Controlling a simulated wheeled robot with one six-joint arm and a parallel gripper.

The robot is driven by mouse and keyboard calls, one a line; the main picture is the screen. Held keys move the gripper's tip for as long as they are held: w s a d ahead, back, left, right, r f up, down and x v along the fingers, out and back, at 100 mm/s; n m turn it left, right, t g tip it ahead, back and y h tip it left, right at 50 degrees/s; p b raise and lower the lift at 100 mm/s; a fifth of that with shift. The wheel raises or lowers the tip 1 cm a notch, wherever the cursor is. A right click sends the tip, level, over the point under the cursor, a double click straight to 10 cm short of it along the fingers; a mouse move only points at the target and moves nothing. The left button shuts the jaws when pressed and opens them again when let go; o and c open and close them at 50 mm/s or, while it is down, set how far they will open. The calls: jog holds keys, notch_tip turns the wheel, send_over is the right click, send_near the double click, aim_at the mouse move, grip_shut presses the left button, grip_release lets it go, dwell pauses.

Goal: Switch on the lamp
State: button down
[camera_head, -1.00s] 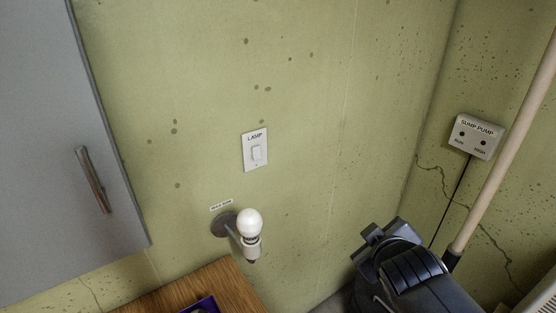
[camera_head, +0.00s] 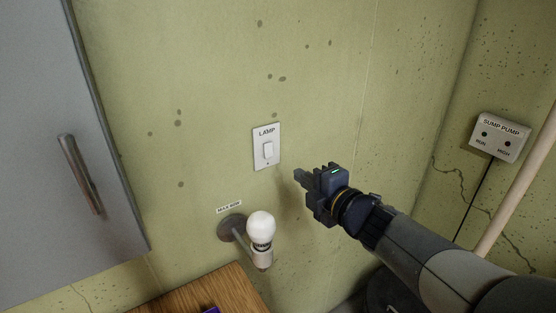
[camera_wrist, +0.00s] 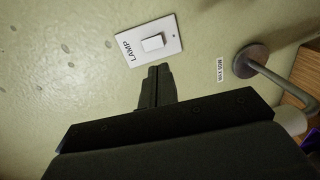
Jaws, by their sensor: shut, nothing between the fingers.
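The white switch plate (camera_head: 266,147) marked LAMP is on the green wall, with a white rocker (camera_head: 268,150) in its middle. In the wrist view the plate (camera_wrist: 133,51) and rocker (camera_wrist: 153,42) lie just beyond my fingertips. My gripper (camera_head: 299,175) is shut and empty, to the right of and slightly below the plate, and appears apart from it. In the wrist view its fingers (camera_wrist: 157,70) point toward the plate. A wall lamp with a white bulb (camera_head: 260,226) is below the switch; the bulb looks unlit.
A grey cabinet door (camera_head: 45,130) with a metal handle (camera_head: 80,174) is at left. A wooden top (camera_head: 190,291) is below the lamp. A SUMP PUMP box (camera_head: 499,137) and a pale pipe (camera_head: 515,190) are at right. The wall around the switch is clear.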

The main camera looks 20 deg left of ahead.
aim_at(269, 154)
jog(key=p+x, duration=0.2)
jog(key=x, duration=0.8)
jog(key=shift+w+a, duration=0.25)
jog(key=shift+w, duration=0.1)
jog(key=shift+f, duration=0.15)
jog(key=b, duration=0.3)
jog(key=shift+w+a+f+t, duration=0.1)
jog(key=shift+f+t, duration=0.2)
jog(key=shift+b, duration=0.65)
jog(key=t+y+b, duration=0.1)
jog(key=y+b, duration=0.1)
jog(key=b, duration=0.6)
jog(key=shift+a, duration=0.15)
jog(key=shift+r+t+b, duration=0.15)
jog(key=shift+t+b, duration=0.15)
jog(key=shift+b, duration=0.5)
jog(key=shift+r, duration=0.15)
